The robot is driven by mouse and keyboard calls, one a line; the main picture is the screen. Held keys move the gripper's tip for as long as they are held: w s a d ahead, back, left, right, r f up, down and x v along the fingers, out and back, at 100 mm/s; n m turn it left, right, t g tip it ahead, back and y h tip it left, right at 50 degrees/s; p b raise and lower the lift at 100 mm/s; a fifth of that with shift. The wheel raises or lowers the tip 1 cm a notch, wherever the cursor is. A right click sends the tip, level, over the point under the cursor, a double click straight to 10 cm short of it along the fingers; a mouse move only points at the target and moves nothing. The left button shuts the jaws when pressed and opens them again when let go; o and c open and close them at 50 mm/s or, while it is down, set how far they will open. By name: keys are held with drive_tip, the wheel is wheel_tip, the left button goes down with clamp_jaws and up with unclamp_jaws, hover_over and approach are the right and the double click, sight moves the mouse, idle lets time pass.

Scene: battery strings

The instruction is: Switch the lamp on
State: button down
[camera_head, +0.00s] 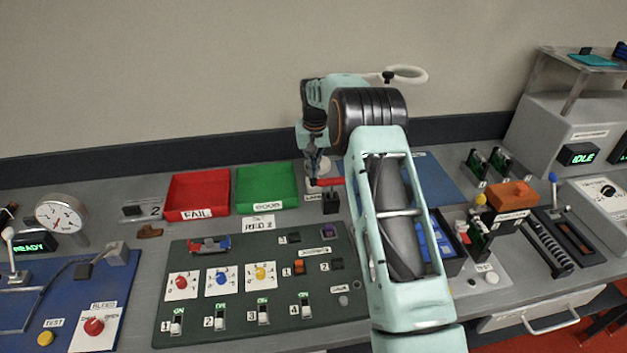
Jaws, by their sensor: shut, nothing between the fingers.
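A pale ring-shaped head (407,74), which looks like the lamp, stands out behind my arm near the wall. Its stem and base are largely hidden by my arm. My gripper (318,171) points down at the back of the bench, right of the green tray, and is shut and empty. A small dark block (330,203) and a red bar (328,182) show close to the gripper. I cannot tell whether the gripper touches them. I cannot tell whether the lamp is lit.
A red FAIL tray (198,208) and a green tray (266,206) stand left of the gripper. A dark control panel (217,334) with knobs and several switches lies in front. My arm crosses above its right side. A blue mat (440,183) and machines fill the right.

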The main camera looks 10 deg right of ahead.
drive_tip(key=shift+f, duration=0.35)
drive_tip(key=shift+r+p, duration=2)
drive_tip(key=shift+r, duration=1.6)
drive_tip(key=shift+a, duration=0.1)
